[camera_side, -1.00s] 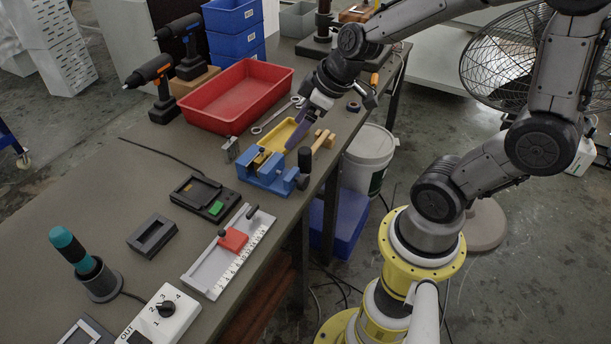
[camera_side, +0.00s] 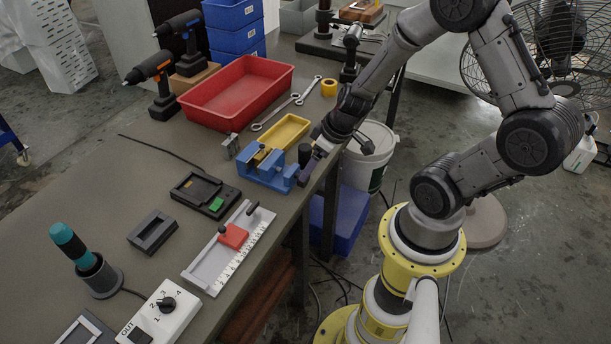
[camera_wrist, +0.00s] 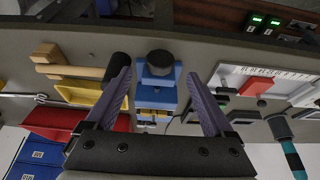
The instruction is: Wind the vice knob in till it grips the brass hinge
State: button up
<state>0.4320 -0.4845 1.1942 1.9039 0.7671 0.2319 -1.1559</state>
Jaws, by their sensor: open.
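The blue vice (camera_side: 262,172) sits near the table's front edge in the side view. Its black knob (camera_side: 305,154) is at the end facing my arm. A small brass-coloured piece, apparently the hinge (camera_side: 262,155), is at the jaws; I cannot tell whether they touch it. In the wrist view, the vice (camera_wrist: 158,98) and knob (camera_wrist: 160,62) lie between the two spread purple fingers of my gripper (camera_wrist: 158,76). The fingers are apart from the knob in that picture, with nothing held.
A yellow tray (camera_side: 302,120) stands just behind the vice, with a red bin (camera_side: 238,118) and wrenches (camera_side: 285,113) beyond. A wooden mallet (camera_wrist: 62,70) lies beside the vice in the wrist view. A ruler fixture (camera_side: 247,254) and black device (camera_side: 225,213) are nearer.

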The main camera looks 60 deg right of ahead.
aim_at(306, 185)
jog(key=shift+x, duration=3.05)
jog(key=c, duration=1.3)
jog(key=shift+d, duration=0.1)
jog(key=shift+c, duration=0.2)
